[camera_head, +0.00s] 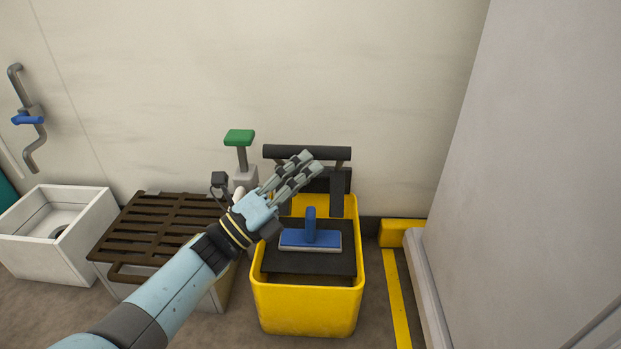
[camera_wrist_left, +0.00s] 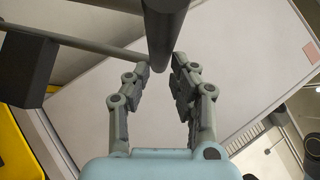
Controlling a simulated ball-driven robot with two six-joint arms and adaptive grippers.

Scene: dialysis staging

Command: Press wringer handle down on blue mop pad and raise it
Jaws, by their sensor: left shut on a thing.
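The blue mop pad (camera_head: 310,239) lies on the dark plate (camera_head: 283,262) in the top of the yellow bucket (camera_head: 307,311), with its blue grip standing up. The black wringer handle (camera_head: 337,153) is a crossbar raised above the back of the bucket; its dark bar also shows in the left wrist view (camera_wrist_left: 163,25). My left gripper (camera_head: 311,162) reaches over the bucket's left side and is shut on the crossbar, its fingers partly covering it. My right gripper is out of view.
A brown slatted grate (camera_head: 160,228) and a white basin (camera_head: 88,212) stand left of the bucket. A green-topped post (camera_head: 239,137) is behind my forearm. A yellow block (camera_head: 394,233) and a grey panel (camera_head: 535,180) bound the right side.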

